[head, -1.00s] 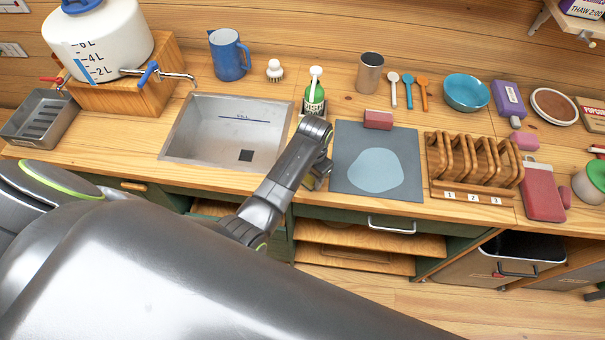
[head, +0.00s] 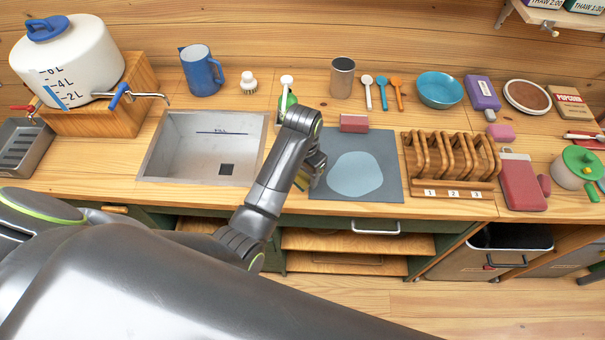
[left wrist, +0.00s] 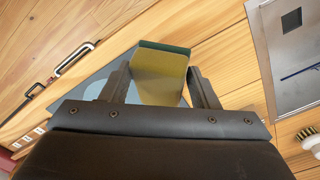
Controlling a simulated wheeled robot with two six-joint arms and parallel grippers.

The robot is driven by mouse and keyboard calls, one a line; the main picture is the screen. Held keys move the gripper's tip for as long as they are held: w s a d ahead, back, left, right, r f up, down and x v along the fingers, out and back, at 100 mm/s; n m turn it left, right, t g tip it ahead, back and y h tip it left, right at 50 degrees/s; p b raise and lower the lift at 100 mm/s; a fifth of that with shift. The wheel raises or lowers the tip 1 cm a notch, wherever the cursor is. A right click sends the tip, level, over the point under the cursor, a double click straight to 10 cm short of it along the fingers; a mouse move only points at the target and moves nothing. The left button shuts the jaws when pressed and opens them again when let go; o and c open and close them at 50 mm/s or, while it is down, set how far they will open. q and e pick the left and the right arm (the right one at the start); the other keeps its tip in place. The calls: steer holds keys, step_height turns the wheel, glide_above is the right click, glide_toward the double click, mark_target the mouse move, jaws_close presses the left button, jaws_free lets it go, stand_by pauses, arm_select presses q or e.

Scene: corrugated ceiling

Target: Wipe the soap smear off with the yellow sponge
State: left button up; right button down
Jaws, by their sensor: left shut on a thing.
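The soap smear (head: 355,173) is a pale blue patch on the dark grey mat (head: 393,150); part of it also shows in the left wrist view (left wrist: 96,89). My left gripper (head: 314,170) is at the mat's left edge, left of the smear. It is shut on the yellow sponge (left wrist: 160,78), which has a green layer at its far end. In the head view the arm hides most of the sponge. I cannot tell whether the sponge touches the mat. My right gripper is not in view.
A sink (head: 180,150) is left of the mat, and a wooden rack (head: 450,165) stands close on its right. A pink block (head: 353,123) sits at the mat's back edge. A green soap bottle (head: 285,101) stands behind my left arm.

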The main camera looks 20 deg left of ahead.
arm_select(q)
steer(key=shift+a, duration=0.55)
steer(key=shift+d+r, duration=0.2)
steer(key=shift+r, duration=0.75)
steer(key=shift+s+r, duration=0.1)
steer(key=shift+r, duration=0.35)
steer(key=shift+a, duration=0.1)
steer(key=shift+s+f, duration=0.1)
